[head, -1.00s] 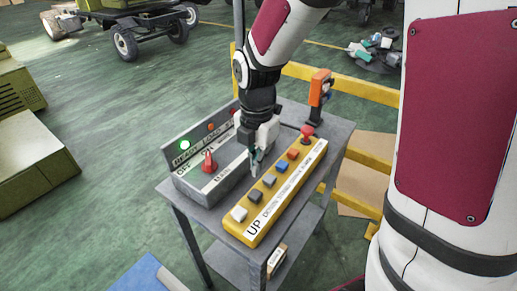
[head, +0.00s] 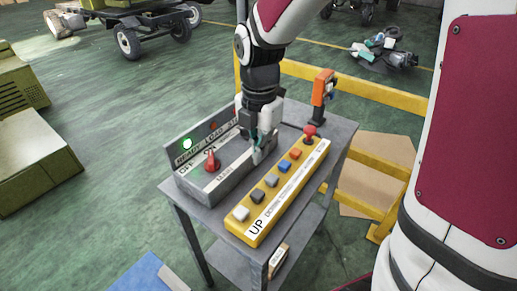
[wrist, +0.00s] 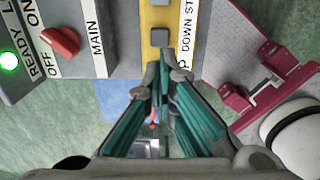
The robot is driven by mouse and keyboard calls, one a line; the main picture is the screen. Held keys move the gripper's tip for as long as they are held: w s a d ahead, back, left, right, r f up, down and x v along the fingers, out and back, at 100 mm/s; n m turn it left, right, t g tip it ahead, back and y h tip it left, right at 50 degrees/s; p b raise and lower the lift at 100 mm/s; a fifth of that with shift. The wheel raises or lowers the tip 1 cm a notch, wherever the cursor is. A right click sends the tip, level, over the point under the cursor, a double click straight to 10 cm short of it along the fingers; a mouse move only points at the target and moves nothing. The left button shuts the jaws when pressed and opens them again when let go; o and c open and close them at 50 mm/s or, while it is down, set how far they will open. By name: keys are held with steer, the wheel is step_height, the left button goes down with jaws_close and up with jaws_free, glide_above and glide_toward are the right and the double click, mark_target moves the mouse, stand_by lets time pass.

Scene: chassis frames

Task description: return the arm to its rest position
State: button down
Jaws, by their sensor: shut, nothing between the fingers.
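My gripper (head: 257,157) is shut and empty. In the head view it points down over the small grey table, between the grey switch box and the yellow button panel. In the wrist view its green fingers (wrist: 163,75) meet at the tips, with the yellow panel (wrist: 158,20) beyond them. The yellow panel (head: 268,222) carries several buttons and a red mushroom knob (head: 309,131). The grey switch box (head: 205,187) has a red rotary switch (head: 212,161) and a lit green lamp (head: 187,144). Whether my fingertips touch anything is not clear.
The grey table (head: 225,210) stands before a yellow rail (head: 370,92). An orange device (head: 322,87) stands at its back right corner. Olive-green boxes (head: 35,160) lie on the left. A blue sheet (head: 138,275) lies on the floor.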

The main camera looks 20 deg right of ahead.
steer(key=s+d+r+m+t, duration=0.1)
steer(key=s+r+m, duration=0.5)
steer(key=m, duration=0.6)
steer(key=s+d+r+m+t, duration=0.1)
steer(key=s+r+m+t, duration=0.3)
steer(key=s+r+m, duration=0.3)
steer(key=s+m, duration=0.3)
steer(key=m, duration=0.2)
steer(key=shift+d+r+m, duration=0.15)
steer(key=shift+r+m, duration=0.05)
steer(key=shift+m, duration=0.2)
